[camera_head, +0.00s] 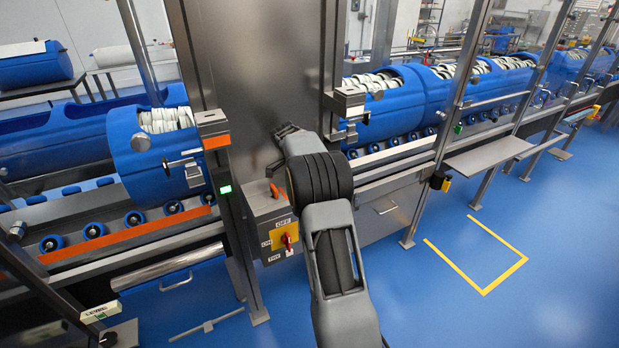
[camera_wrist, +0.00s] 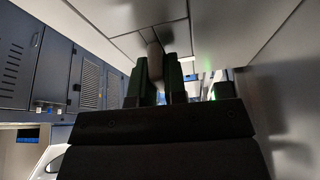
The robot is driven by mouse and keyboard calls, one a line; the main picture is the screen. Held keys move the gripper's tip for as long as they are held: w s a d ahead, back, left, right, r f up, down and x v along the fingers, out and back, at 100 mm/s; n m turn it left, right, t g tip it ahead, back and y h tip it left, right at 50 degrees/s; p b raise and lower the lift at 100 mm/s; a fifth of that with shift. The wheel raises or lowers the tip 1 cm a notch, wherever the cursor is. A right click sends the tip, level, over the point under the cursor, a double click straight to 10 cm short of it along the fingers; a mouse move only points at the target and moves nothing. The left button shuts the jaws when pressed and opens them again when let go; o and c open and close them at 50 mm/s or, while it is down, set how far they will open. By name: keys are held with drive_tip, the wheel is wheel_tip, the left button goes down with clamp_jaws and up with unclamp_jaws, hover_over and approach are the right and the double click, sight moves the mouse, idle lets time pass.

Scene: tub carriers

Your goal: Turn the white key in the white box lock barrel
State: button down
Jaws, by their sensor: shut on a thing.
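My gripper (camera_wrist: 155,75) shows in the wrist view as dark fingers shut on a small grey-brown piece (camera_wrist: 155,58). I cannot tell whether this piece is the white key. In the head view my arm hides the fingertips, close to the steel post and a grey switch box (camera_head: 267,222).
A wide steel post (camera_head: 262,70) stands behind my arm. Blue tubs (camera_head: 160,150) with white contents sit on roller conveyors at both sides. A steel shelf (camera_head: 490,155) juts out at the right. Blue floor with a yellow marking (camera_head: 484,292) is clear at the right.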

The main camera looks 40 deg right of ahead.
drive_tip(key=shift+m+g, duration=0.3)
drive_tip(key=shift+m, duration=0.6)
drive_tip(key=shift+f+n+b, duration=0.1)
drive_tip(key=shift+n+b, duration=0.3)
drive_tip(key=shift+n, duration=0.2)
drive_tip(key=shift+n+t, duration=0.4)
drive_tip(key=shift+n, duration=0.1)
drive_tip(key=c, duration=1.1)
unclamp_jaws()
